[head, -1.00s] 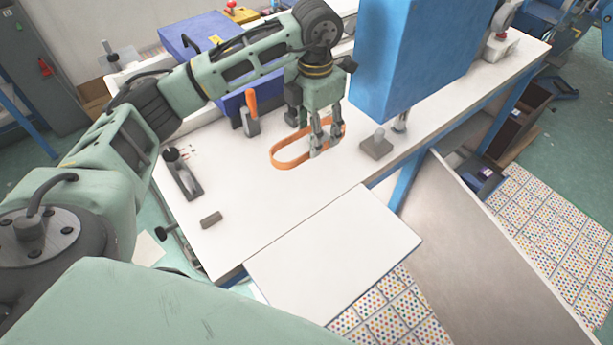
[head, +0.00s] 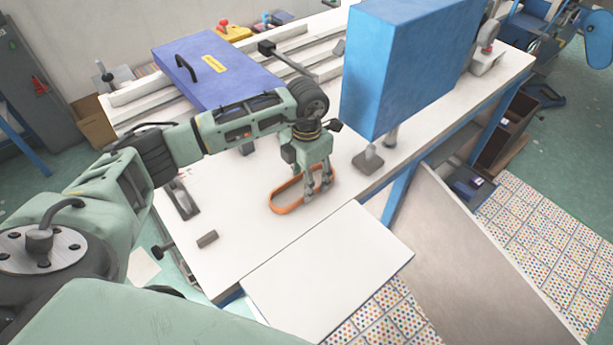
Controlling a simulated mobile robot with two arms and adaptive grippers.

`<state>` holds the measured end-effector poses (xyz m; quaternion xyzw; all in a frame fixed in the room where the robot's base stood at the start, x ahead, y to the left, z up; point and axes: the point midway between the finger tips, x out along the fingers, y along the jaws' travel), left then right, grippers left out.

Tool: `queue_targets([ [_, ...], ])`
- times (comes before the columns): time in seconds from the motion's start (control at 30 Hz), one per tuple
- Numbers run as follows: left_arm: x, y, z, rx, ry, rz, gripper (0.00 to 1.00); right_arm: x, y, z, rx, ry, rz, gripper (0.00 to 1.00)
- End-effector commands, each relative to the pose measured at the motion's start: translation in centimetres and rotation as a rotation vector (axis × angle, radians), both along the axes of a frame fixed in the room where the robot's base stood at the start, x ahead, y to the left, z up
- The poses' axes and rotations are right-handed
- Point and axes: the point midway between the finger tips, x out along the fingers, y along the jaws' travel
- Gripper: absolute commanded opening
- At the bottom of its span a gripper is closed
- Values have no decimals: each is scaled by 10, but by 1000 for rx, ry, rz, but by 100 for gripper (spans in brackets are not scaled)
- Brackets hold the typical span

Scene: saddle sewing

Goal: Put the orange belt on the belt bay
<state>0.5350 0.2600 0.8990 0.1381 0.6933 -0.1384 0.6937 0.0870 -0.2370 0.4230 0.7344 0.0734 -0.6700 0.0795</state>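The orange belt (head: 288,210) is a long closed loop near the front edge of the white table, left of the blue machine housing. My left gripper (head: 317,190) reaches down over the right end of the loop, its fingers at the belt. It appears shut on that end, though the fingers partly hide the contact. I cannot tell whether the belt is touching the table or just above it. My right gripper is not in view. I cannot tell for certain which part is the belt bay.
The blue machine housing (head: 395,70) stands right of the gripper, with a metal block (head: 368,160) below it. A grey block (head: 207,239) and a lever fixture (head: 181,200) sit on the left. A blue lidded case (head: 225,75) is behind my arm. A white panel (head: 330,265) adjoins the front.

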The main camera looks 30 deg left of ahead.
Motion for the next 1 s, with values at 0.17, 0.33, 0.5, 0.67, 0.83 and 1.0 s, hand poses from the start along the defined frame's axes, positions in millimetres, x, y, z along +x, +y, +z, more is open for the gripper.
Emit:
queue_targets([
  [0.17,0,0,-2,0,0,0,54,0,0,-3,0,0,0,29],
  [0.33,0,0,-2,0,0,1,69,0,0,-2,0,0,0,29],
  [0.5,0,0,-2,0,1,1,70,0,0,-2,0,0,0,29],
  [0.67,0,0,-1,0,0,1,70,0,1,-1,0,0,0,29],
  [0.83,1,0,13,-1,-3,1,70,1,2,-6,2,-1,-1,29],
  [1.0,1,0,48,0,-5,0,70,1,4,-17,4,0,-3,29],
])
